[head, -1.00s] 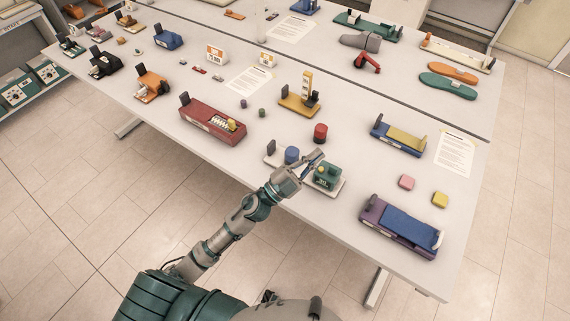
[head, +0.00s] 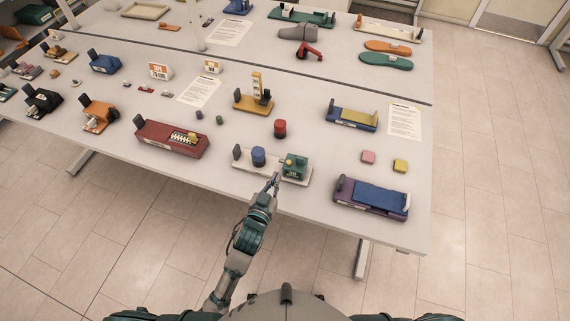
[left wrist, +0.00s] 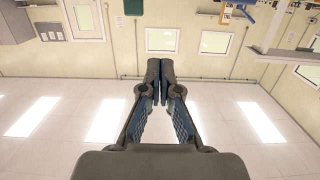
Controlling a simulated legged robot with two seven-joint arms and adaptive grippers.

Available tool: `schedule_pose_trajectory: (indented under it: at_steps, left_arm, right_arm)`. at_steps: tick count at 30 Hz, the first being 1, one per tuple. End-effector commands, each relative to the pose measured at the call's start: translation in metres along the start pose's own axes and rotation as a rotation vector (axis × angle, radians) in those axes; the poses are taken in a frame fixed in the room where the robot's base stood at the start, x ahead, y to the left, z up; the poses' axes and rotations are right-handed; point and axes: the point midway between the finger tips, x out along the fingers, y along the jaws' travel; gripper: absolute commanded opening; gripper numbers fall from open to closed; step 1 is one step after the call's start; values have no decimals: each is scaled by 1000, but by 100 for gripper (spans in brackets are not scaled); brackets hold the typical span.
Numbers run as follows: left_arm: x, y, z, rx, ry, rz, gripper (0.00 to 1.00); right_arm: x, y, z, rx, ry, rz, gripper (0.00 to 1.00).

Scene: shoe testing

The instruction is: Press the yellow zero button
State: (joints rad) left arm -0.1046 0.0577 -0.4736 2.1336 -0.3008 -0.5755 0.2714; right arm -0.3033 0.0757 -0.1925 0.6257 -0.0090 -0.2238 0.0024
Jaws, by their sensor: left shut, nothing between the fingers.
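A small device with a pale base (head: 240,161) stands near the table's front edge in the head view. It carries a blue cylinder (head: 258,156) and a green box (head: 296,170). A small yellow button (head: 288,159) shows on the green box, at its left side. My left gripper (head: 274,180) is just in front of the base, below and left of the green box; whether it touches the device cannot be told. Its fingers (left wrist: 160,68) meet at the tips in the left wrist view, with nothing between them. My right gripper is not in view.
A dark red cylinder (head: 280,128) stands behind the device. A maroon box (head: 170,143) is to the left, and a purple and blue device (head: 371,196) to the right. Pink (head: 368,157) and yellow (head: 400,166) blocks lie at the right. Bare table lies between them.

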Motion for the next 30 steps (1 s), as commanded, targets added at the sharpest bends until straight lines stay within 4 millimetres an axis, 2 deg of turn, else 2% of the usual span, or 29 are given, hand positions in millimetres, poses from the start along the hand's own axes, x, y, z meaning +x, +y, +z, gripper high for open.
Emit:
schedule_pose_trajectory:
  at_steps: [12, 14, 16, 21, 30]
  left_arm:
    - [85, 3, -3, 2, 2, 0, 0]
    - [94, 2, 0, 1, 0, 0, 0]
    - [94, 2, 15, 0, -3, 0, 0]
    - [98, 0, 32, -1, 2, 0, 0]
    - [100, 2, 38, 0, 2, 0, 0]
  right_arm:
    - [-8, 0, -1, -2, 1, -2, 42]
    - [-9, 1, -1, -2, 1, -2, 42]
    - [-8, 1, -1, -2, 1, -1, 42]
    - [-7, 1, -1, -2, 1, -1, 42]
    - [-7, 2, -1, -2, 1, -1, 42]
